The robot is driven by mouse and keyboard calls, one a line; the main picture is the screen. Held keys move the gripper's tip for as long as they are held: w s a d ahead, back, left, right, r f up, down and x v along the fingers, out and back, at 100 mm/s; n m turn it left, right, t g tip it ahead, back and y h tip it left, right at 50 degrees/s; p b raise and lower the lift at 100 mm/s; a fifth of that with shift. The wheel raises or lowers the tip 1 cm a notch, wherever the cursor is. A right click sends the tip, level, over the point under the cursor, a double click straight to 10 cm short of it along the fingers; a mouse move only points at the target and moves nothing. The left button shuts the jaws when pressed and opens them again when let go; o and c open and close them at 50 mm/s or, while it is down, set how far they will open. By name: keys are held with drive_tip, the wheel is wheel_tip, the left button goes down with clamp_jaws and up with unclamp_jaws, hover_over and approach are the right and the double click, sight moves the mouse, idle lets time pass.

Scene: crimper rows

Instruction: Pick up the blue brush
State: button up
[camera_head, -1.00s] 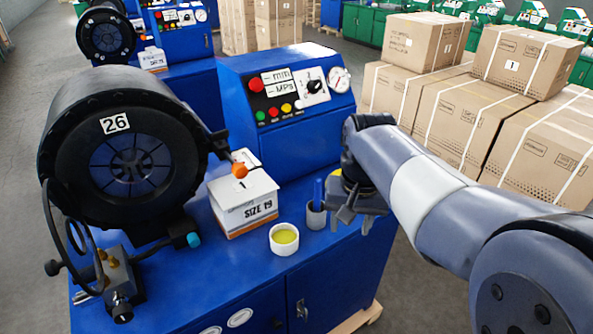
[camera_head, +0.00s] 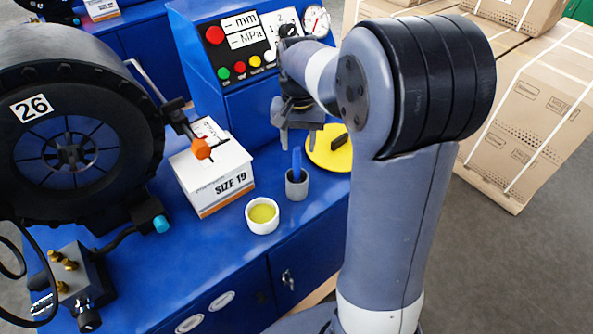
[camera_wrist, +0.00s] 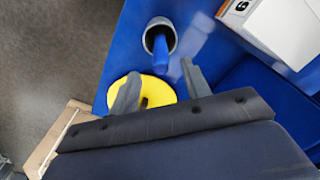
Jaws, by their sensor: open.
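The blue brush (camera_head: 296,161) stands upright in a small grey cup (camera_head: 297,189) on the blue bench top, with its handle sticking out. In the wrist view the brush (camera_wrist: 160,54) shows in the cup (camera_wrist: 151,31), beyond my fingertips. My gripper (camera_head: 297,134) is open and empty. In the head view it appears just above and behind the brush, apart from it. In the wrist view my gripper's two fingers (camera_wrist: 158,76) are spread, with the brush lying between their lines and ahead of them. The bristle end is hidden in the cup.
A white bowl of yellow stuff (camera_head: 262,215) and a SIZE 19 box (camera_head: 214,173) stand left of the cup. A yellow disc (camera_head: 322,156) with a dark handle lies behind it. The black crimper (camera_head: 70,150) is at left, the control panel (camera_head: 236,75) behind.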

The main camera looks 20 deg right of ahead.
sight(297, 172)
drive_tip(key=f, duration=0.4)
drive_tip(key=shift+s+a+f+p, duration=0.25)
drive_tip(key=shift+f+p, duration=0.1)
drive_tip(key=shift+p, duration=0.05)
clamp_jaws()
